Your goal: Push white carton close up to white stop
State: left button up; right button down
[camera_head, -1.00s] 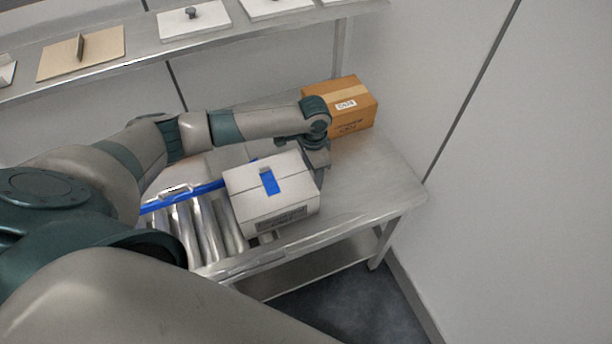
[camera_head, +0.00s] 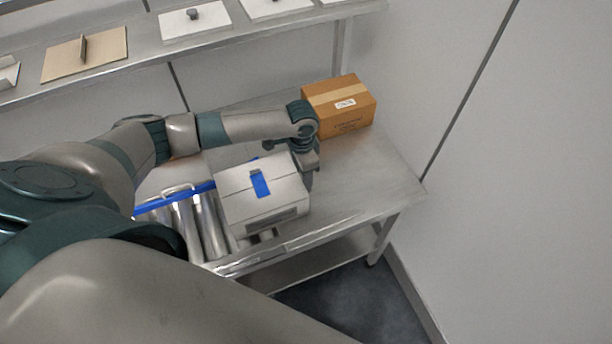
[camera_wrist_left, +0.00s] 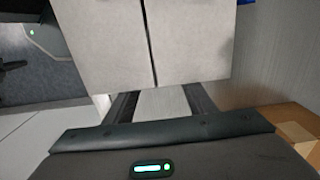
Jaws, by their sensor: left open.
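The white carton (camera_head: 240,212), with blue tape on its top, sits upright at the right end of the rollers in the head view. Its pale face with a dark seam fills the upper middle of the left wrist view (camera_wrist_left: 190,50). My left gripper (camera_head: 307,180) is at the carton's right side, pointing down, its fingers partly hidden. In the left wrist view its two fingers (camera_wrist_left: 161,95) are apart and reach up to the carton's face, with nothing held between them. A pale bracket (camera_head: 178,189) shows by the blue rail; I cannot tell whether it is the white stop.
A brown box (camera_head: 340,106) stands at the back right of the metal table (camera_head: 385,180). Metal rollers (camera_head: 205,228) and a blue rail (camera_head: 150,207) lie left of the carton. A shelf (camera_head: 140,55) with panels runs above. The table's right part is clear.

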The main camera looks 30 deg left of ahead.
aim_at(253, 187)
pick_arm(q)
jog(key=shift+s+a+r+p, duration=0.1)
jog(key=shift+s+a+p, duration=0.3)
jog(key=shift+s+a, duration=0.55)
jog(key=shift+s, duration=0.25)
jog(key=shift+s+a, duration=0.4)
jog(key=shift+s, duration=0.1)
jog(key=shift+s+a, duration=0.1)
jog(key=shift+s+a, duration=1)
jog(key=shift+s, duration=0.25)
jog(key=shift+s+a, duration=1)
jog(key=shift+s, duration=0.3)
jog(key=shift+s+a, duration=1)
jog(key=shift+s, duration=0.35)
jog(key=s+a, duration=0.6)
jog(key=s, duration=0.1)
jog(key=shift+s, duration=0.35)
jog(key=shift+a, duration=0.1)
